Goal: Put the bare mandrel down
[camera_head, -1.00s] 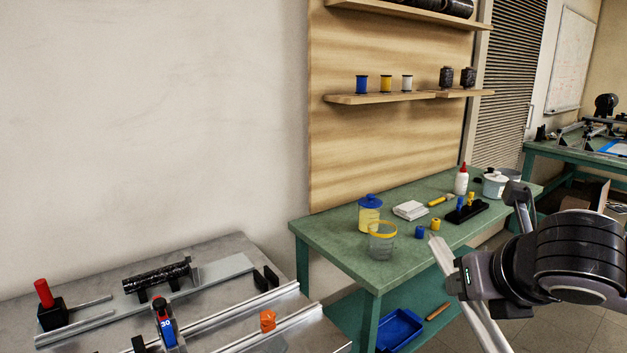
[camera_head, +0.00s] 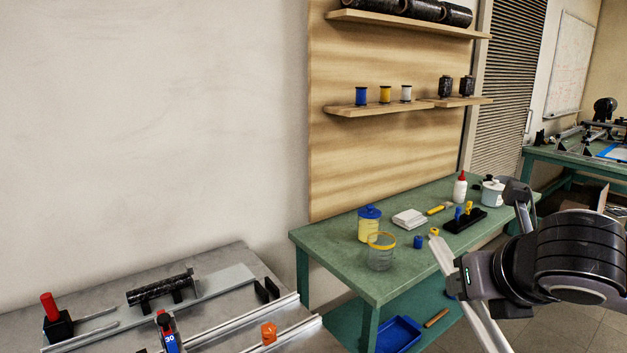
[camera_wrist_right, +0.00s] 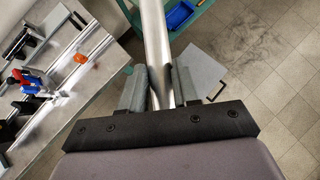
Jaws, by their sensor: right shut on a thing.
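The bare mandrel is a smooth silver tube (camera_wrist_right: 156,50) in the right wrist view. It lies between the two fingers of my right gripper (camera_wrist_right: 160,88), which is shut on it, and runs away from the palm. In the head view the silver tube (camera_head: 482,326) slants down at the lower right, below my right wrist, and its lower end is cut off by the frame. The tube is held in the air, clear of the benches in view. My left gripper is not in view.
A grey bench (camera_head: 222,267) at the lower left carries metal rails, a black wrapped tube (camera_head: 160,287) on supports, a red-handled block and an orange clip (camera_head: 268,333). A green table (camera_head: 345,240) holds jars, a beaker and small tools. A blue tray (camera_head: 399,334) sits on its lower shelf.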

